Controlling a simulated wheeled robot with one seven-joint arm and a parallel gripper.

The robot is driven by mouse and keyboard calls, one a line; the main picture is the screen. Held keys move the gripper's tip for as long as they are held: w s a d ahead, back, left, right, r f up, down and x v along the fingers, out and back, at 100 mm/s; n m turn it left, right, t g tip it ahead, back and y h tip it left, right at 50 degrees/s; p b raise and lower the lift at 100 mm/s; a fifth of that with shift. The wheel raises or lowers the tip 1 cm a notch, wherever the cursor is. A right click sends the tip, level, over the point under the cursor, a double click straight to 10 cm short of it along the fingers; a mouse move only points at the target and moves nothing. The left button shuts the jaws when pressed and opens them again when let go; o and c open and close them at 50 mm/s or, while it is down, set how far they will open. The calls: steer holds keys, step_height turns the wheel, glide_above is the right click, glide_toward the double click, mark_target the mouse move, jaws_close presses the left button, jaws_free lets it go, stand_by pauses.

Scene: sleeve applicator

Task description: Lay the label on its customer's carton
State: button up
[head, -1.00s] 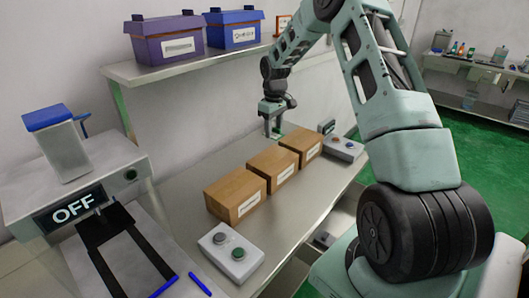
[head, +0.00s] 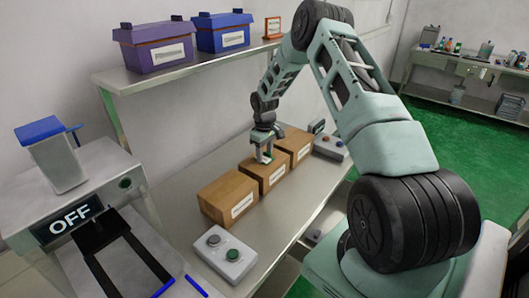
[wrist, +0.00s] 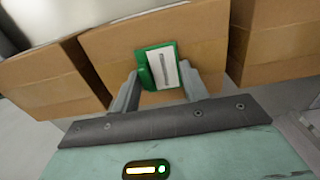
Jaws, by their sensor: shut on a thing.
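The label, a white strip with a grey bar on a green piece (wrist: 163,68), is between the two fingers of my gripper (wrist: 159,74) in the wrist view. My gripper is shut on it. In the head view my gripper (head: 265,158) is over the middle carton (head: 251,169), fingers pointing down. That brown carton (wrist: 205,36) lies behind the label in the wrist view. I cannot tell whether the label touches it. The near carton (head: 222,192) and the far carton (head: 293,140) stand in line with it on the bench. White name strips show on the carton fronts.
A control box with buttons (head: 224,254) sits before the near carton, another (head: 330,147) beyond the far one. A purple bin (head: 154,46) and a blue bin (head: 222,32) stand on the shelf above. A machine reading OFF (head: 70,221) is at left.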

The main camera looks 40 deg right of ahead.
mark_target(264, 158)
steer(key=shift+f, duration=0.2)
steer(key=o, duration=1)
steer(key=shift+r, duration=0.1)
steer(key=shift+c, duration=0.2)
step_height(264, 158, up, 12)
steer(key=b, duration=0.4)
steer(key=s+a+r+n, duration=0.1)
steer(key=a+r, duration=0.2)
steer(key=a, duration=0.7)
steer(key=s+a+r+n, duration=0.1)
steer(key=a+r, duration=0.1)
steer(key=a, duration=0.8)
steer(key=s+a+r+n, duration=0.1)
steer(key=s+a, duration=0.3)
steer(key=a, duration=0.3)
steer(key=s+a+r+n, duration=0.1)
steer(key=s+a+r, duration=0.1)
steer(key=s+a, duration=0.35)
steer(key=s+a+n, duration=0.1)
steer(key=s+a, duration=0.4)
steer(key=s, duration=0.6)
steer(key=s+a+n, duration=0.1)
steer(key=s+a, duration=0.4)
steer(key=s, duration=0.7)
steer(key=shift+s+a+f+y, duration=0.15)
steer(key=shift+s+f+y, duration=0.05)
steer(key=shift+f+y, duration=0.1)
